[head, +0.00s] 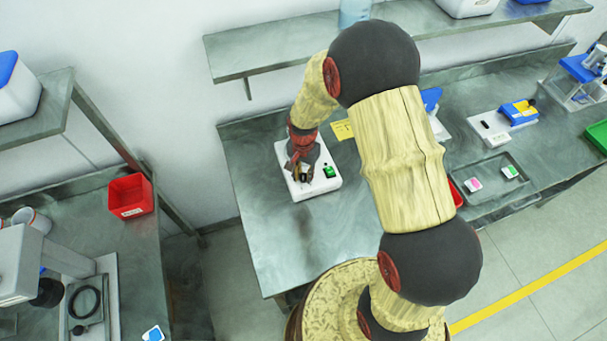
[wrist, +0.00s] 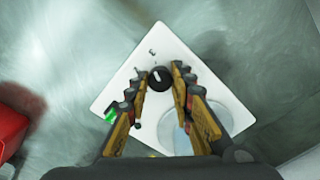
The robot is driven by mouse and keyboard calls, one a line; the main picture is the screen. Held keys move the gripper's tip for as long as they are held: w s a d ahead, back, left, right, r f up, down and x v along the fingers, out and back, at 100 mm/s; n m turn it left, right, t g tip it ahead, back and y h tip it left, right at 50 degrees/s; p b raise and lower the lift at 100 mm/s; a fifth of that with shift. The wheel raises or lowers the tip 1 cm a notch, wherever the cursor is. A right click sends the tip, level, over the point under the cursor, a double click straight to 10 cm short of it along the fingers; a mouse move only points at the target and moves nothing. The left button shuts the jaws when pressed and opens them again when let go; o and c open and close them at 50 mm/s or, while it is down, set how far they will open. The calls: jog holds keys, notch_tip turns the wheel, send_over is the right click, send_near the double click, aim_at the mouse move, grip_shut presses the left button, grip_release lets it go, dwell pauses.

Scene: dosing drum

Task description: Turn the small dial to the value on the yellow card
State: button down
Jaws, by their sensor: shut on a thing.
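The white dosing unit (head: 318,187) stands on the metal table at the left end. My gripper (head: 303,177) is over it. In the wrist view the small black dial (wrist: 158,77) has a white pointer mark and sits between the fingertips of my gripper (wrist: 160,78), which are shut on it. A round pale disc (wrist: 180,135) shows on the unit, partly behind the fingers. A green switch (head: 329,171) is on the unit's right side. The yellow card (head: 342,130) lies behind the unit, partly hidden by my arm; its value is too small to read.
A red bin (head: 131,196) stands on the left bench. A grey tray (head: 510,195) with small pink and green labelled items, and a white device (head: 489,129), are to the right. The table in front of the unit is clear. A shelf (head: 270,62) hangs above.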

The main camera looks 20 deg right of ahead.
aim_at(303, 176)
jog(key=shift+m, duration=0.6)
jog(key=c, duration=1.6)
grip_release()
jog(key=shift+o, duration=0.3)
jog(key=shift+r, duration=0.1)
notch_tip(303, 176, up, 12)
